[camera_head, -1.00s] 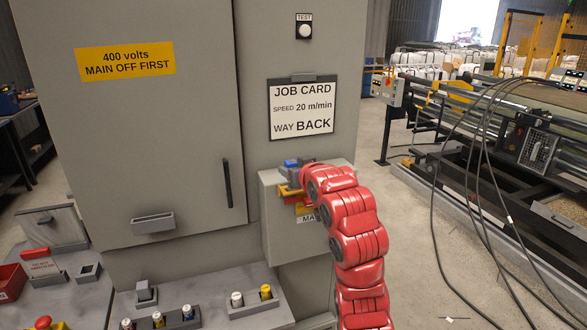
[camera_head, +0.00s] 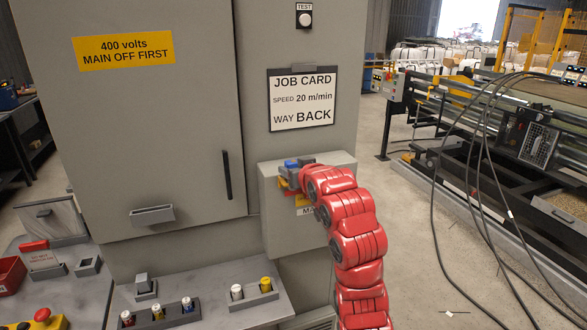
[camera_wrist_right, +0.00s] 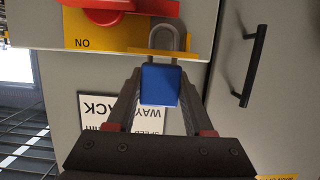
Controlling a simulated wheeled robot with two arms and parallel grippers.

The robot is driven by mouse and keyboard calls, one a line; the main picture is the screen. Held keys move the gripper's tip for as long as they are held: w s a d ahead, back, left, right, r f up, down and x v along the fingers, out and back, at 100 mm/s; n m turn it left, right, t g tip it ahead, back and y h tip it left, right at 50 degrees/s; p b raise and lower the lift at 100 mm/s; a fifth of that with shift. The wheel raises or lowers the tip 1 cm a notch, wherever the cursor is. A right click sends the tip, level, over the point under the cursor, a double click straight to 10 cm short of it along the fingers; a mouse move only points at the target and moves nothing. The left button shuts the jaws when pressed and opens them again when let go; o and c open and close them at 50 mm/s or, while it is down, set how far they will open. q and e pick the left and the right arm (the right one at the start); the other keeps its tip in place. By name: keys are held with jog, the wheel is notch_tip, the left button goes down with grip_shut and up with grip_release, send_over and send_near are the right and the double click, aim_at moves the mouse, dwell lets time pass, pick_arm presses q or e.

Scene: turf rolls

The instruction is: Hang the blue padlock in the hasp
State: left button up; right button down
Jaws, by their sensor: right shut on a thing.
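The blue padlock (camera_wrist_right: 160,86) is in my right gripper (camera_wrist_right: 160,103), between its two fingers, in the right wrist view. Its grey shackle (camera_wrist_right: 178,40) points to the top of that view and overlaps a yellow tab, the hasp (camera_wrist_right: 150,53), on the switch box. I cannot tell whether the shackle passes through the tab's hole. In the head view the padlock (camera_head: 291,163) shows as a small blue patch at the box, beside my right gripper (camera_head: 296,172), which my red arm partly hides. My left gripper is in neither current view.
The grey switch box (camera_head: 290,232) has a red handle (camera_wrist_right: 125,8) and a yellow ON plate (camera_wrist_right: 92,40). The cabinet door has a black handle (camera_head: 227,175). A job card (camera_head: 302,100) hangs above the box. A ledge below holds several small cylinders. Black cables hang at right.

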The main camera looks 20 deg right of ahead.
jog(key=shift+f, duration=0.35)
jog(key=shift+c, duration=1)
grip_release()
jog(key=b+v, duration=0.3)
jog(key=v, duration=1.4)
jog(key=shift+s, duration=0.25)
jog(key=shift+a+r, duration=0.1)
